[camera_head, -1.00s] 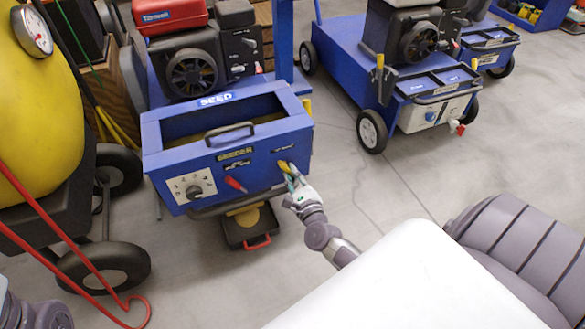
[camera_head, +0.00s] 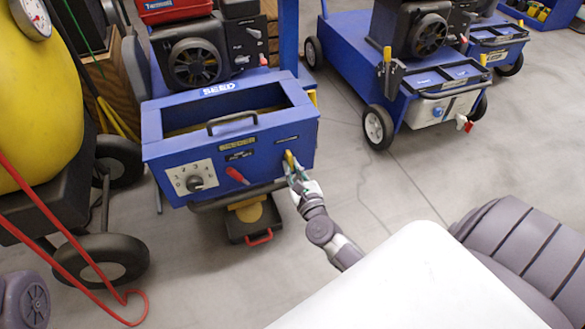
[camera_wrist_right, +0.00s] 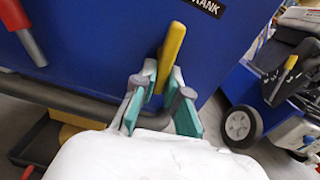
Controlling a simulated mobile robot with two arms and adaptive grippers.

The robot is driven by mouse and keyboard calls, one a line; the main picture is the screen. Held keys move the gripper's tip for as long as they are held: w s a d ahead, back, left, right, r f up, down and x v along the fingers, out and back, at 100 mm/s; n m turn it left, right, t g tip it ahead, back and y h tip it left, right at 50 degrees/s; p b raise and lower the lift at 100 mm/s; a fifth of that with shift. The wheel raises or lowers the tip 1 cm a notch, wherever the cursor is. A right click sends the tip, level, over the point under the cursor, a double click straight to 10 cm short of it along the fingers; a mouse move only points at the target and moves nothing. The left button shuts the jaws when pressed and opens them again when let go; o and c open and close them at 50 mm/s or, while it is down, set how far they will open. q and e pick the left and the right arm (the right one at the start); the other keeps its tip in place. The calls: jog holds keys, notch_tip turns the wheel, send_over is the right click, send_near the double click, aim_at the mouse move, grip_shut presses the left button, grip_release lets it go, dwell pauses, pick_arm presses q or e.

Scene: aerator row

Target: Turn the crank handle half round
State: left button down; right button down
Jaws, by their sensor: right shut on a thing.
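The yellow crank handle (camera_wrist_right: 172,50) sits on the front face of the blue SEED hopper (camera_wrist_right: 110,45), just below and left of a label ending in "RANK". In the head view the handle (camera_head: 289,157) is at the right end of the hopper front (camera_head: 235,140). My right gripper (camera_wrist_right: 160,88) is shut on the handle, one teal finger on each side of its lower part. It also shows in the head view (camera_head: 298,178). The handle's upper end sticks out past the fingers; its lower end is hidden by them. My left gripper is out of view.
A red lever (camera_head: 237,174) and a numbered dial (camera_head: 195,183) are left of the crank on the same face. A black tray (camera_head: 250,222) sits below. A second blue cart (camera_head: 350,70) stands right. The floor between is clear.

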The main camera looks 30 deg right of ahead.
jog(key=shift+w+a+r, duration=0.1)
jog(key=shift+a+r, duration=0.1)
jog(key=c, duration=1.2)
grip_release()
jog(key=shift+d, duration=0.1)
jog(key=v, duration=1.2)
